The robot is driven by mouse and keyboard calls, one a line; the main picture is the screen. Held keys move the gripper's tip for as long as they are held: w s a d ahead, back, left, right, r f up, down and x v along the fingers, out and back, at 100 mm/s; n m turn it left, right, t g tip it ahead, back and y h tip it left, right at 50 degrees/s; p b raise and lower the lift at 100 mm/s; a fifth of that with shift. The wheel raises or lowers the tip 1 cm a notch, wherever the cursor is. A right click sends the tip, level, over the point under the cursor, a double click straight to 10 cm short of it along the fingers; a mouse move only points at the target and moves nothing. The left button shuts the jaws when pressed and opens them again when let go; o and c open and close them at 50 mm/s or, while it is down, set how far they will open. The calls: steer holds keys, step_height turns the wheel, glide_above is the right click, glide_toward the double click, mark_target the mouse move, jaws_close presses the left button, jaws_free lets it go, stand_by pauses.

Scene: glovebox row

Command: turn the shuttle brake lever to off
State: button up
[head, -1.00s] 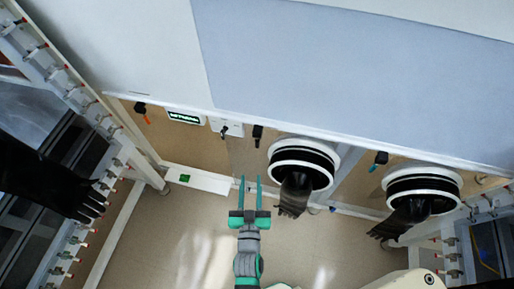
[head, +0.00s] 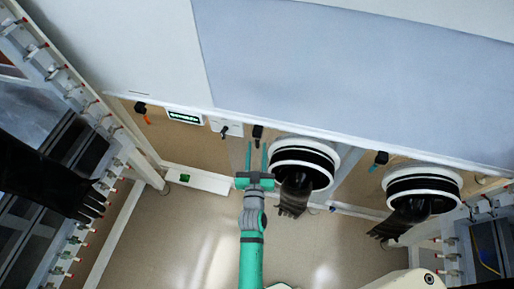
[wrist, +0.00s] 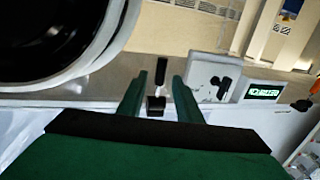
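A small black lever (head: 257,131) sits on the tan panel under the edge of the big pale face, left of a round glove port. I can read no label on it. In the wrist view the black lever (wrist: 161,71) stands upright above a dark block, with a pale shaft between. My gripper (head: 257,147) is green, open and empty, with its fingers pointing at the panel just below the lever. In the wrist view my gripper (wrist: 158,92) has one finger on each side of the lever. I cannot tell whether either finger touches it.
The glove port (head: 303,150) with a hanging black glove (head: 294,198) is close right of my gripper. A white plate with a black knob (head: 224,131), a lit green display (head: 185,117), an orange-tipped lever (head: 140,108) and a blue-tipped lever (head: 380,158) share the panel.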

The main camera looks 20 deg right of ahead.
steer(key=shift+w+d, duration=0.2)
steer(key=shift+w, duration=0.3)
jaws_close()
